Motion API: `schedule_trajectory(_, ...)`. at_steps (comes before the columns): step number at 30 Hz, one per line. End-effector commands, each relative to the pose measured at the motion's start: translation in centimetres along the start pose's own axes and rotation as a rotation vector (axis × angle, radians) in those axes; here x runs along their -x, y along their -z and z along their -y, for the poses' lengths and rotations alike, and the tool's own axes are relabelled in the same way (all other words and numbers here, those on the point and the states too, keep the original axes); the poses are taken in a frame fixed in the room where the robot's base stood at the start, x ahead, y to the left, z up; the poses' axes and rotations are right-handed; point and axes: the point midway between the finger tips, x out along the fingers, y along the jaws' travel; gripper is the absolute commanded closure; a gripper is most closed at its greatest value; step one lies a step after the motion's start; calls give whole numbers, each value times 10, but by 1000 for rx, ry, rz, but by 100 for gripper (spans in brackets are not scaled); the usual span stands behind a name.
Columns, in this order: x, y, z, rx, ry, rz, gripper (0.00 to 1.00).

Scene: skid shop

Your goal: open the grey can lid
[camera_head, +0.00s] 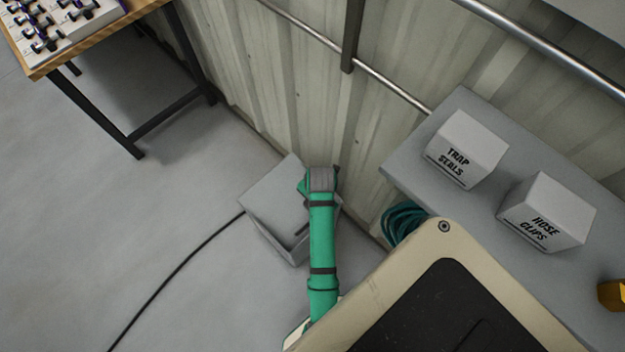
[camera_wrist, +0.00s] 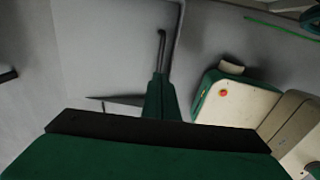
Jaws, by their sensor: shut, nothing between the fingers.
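The grey can (camera_head: 272,236) stands on the floor against the corrugated wall in the head view. Its flat square grey lid (camera_head: 270,190) is on top; I cannot tell whether there is a gap under it. My arm covers the can's right part. In the wrist view the lid (camera_wrist: 110,50) fills the upper left, with a thin dark bar (camera_wrist: 161,48), seemingly its handle, near its right edge. My gripper (camera_wrist: 160,82) is shut and empty, its fingertips at the near end of that bar in the picture; contact is unclear. In the head view my gripper is hidden by my arm.
A grey shelf (camera_head: 405,163) at right holds two labelled white boxes (camera_head: 466,150) and (camera_head: 546,212). A coiled green hose (camera_head: 403,220) hangs below it. A black cable (camera_head: 180,268) runs across the floor to the can. A wooden-topped table (camera_head: 90,42) is upper left.

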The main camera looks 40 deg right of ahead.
Motion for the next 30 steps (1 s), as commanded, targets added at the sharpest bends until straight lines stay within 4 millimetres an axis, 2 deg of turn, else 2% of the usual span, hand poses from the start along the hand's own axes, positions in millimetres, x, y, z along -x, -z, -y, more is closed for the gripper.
schedule_trajectory(12, -76, 1, 1, -3, 2, -2, 100)
schedule_trajectory(18, -107, 0, 1, -3, 1, -1, 100)
schedule_trajectory(24, -124, 0, 0, -3, 0, 1, 100)
schedule_trajectory(30, -128, 0, 1, -3, 0, 1, 100)
